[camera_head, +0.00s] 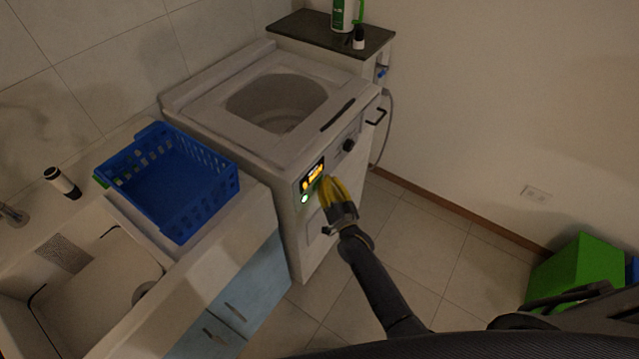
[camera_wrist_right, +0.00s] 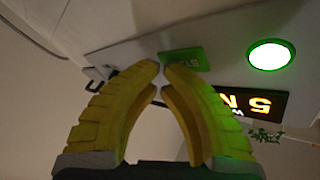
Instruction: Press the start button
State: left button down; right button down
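The white washing machine (camera_head: 240,130) stands in the middle of the head view, with its top opening uncovered. Its front panel has a lit display (camera_head: 313,175), a black knob (camera_head: 348,145) and a glowing round light (camera_head: 305,198). In the right wrist view, a green rectangular START button or label (camera_wrist_right: 184,59) sits just beyond the fingertips. The glowing green round light (camera_wrist_right: 272,55) and the display (camera_wrist_right: 250,103) are to its right. My right gripper (camera_head: 328,182) is at the panel, its yellow fingertips (camera_wrist_right: 160,70) together and empty. Contact cannot be told. My left gripper is not in view.
A blue basket (camera_head: 205,205) sits on the counter left of the machine, near a sink (camera_head: 95,285). A dark shelf (camera_head: 300,32) with a bottle (camera_head: 343,15) is behind. A green bin (camera_head: 572,270) stands at right. Floor right of the machine is clear.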

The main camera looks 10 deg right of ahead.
jog(key=shift+s+d, duration=0.55)
dwell(0.4)
jog(key=s+d, duration=0.3)
jog(key=shift+s+d, duration=0.25)
jog(key=shift+s, duration=0.05)
dwell(0.4)
dwell(0.5)
